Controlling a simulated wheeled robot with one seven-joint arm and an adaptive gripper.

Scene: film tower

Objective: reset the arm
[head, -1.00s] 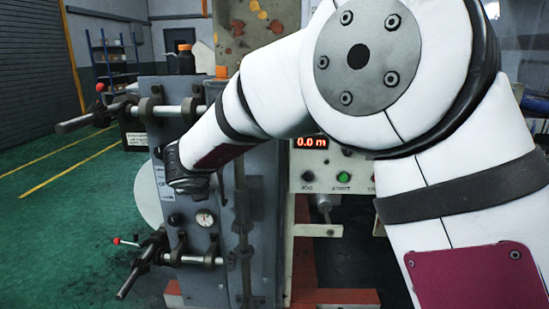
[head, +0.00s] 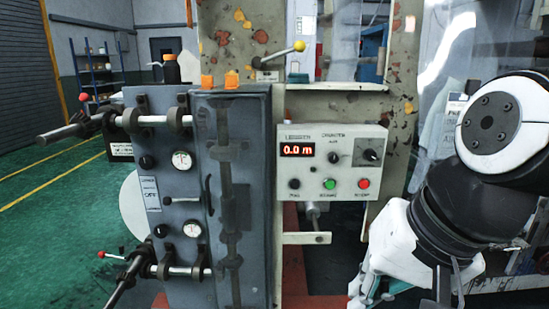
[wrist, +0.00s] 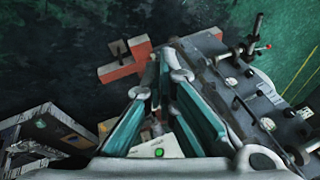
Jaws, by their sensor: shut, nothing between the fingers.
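My arm is folded at the right of the head view, clear of the machine's front. My gripper (wrist: 163,68) shows in the wrist view with its teal fingers drawn together and nothing between them. In the head view a white end part of my arm hangs low at the right, partly cut off by the bottom edge. The grey machine cabinet (head: 178,230) stands left of it, with gauges, clamps and bars. The counter panel (head: 332,160) reads 0.0 m and has a green and a red button.
Dark bars with clamps (head: 65,132) stick out left of the cabinet. A lever with a yellow knob (head: 299,46) stands above the panel. A brown bottle (head: 171,70) and orange blocks (head: 207,82) sit on top. Open green floor (head: 60,220) lies at the left.

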